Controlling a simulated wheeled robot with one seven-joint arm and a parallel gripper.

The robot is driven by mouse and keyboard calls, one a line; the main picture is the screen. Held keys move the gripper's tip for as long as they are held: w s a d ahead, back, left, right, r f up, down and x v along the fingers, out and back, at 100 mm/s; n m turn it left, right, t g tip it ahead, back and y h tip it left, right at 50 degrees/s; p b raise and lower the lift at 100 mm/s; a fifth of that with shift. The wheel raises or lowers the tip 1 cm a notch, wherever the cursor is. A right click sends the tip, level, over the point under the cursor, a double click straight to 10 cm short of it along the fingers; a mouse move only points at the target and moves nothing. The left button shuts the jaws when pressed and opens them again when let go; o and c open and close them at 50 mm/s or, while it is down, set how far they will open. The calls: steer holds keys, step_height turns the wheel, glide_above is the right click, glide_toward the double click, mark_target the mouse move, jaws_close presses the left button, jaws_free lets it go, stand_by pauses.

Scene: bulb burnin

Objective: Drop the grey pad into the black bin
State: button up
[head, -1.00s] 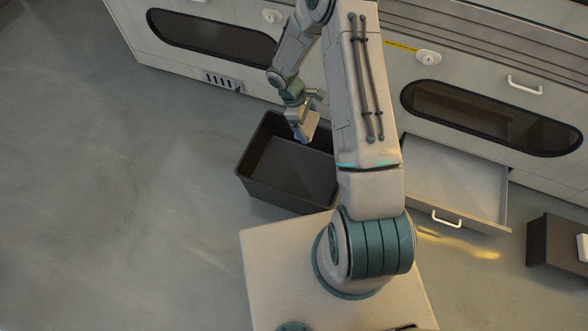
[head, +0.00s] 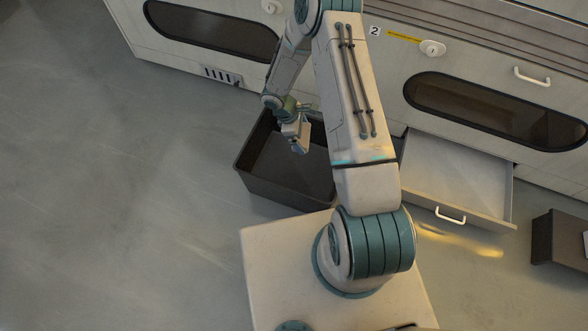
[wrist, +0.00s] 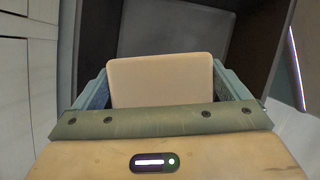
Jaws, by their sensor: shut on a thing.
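The black bin (head: 268,184) stands open on the floor, left of my arm in the head view. In the wrist view its dark inside (wrist: 175,32) lies beyond my gripper. My gripper (head: 299,143) is over the bin's opening. In the wrist view my gripper (wrist: 160,90) is shut on a flat, rounded pad (wrist: 160,80), which looks beige-grey in this light. The pad sits between the two teal fingers, and its lower part is hidden by the gripper body.
A pale cabinet front (head: 320,85) runs behind the bin. An open drawer (head: 455,180) sticks out to the right of my arm. A dark box (head: 558,240) stands at the right edge. The floor on the left is clear.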

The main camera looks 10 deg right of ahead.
steer(key=o, duration=0.6)
steer(key=p+v, duration=0.4)
steer(key=v, duration=0.9)
steer(key=shift+w+a+r, duration=0.15)
steer(key=shift+a+r, duration=0.05)
steer(key=shift+r, duration=0.15)
steer(key=s+d+r+m+p, duration=0.2)
steer(key=r+p, duration=0.2)
steer(key=r, duration=0.7)
steer(key=s+d+r+m+t+p, duration=0.15)
steer(key=r+p, duration=0.25)
steer(key=r, duration=0.6)
steer(key=s+d+r+m+p, duration=0.1)
steer(key=s+r+m+p, duration=0.3)
steer(key=r, duration=0.7)
steer(key=s+r+m+t+y+p, duration=0.1)
steer(key=s+r+p, duration=0.3)
steer(key=r, duration=0.4)
steer(key=s+r+m+y+p, duration=0.1)
steer(key=s+r+m+p, duration=0.2)
steer(key=r, duration=0.6)
steer(key=s+r+m+t+y+p, duration=0.1)
steer(key=s+r+m+y+p, duration=0.1)
steer(key=s+r+p, duration=0.5)
steer(key=shift+s+d+r+m+t, duration=0.1)
steer(key=shift+s+r+m+t, duration=0.15)
steer(key=shift+r, duration=0.3)
steer(key=shift+s+r+m+t, duration=0.1)
steer(key=shift+s+r+m, duration=0.1)
steer(key=shift+r, duration=0.4)
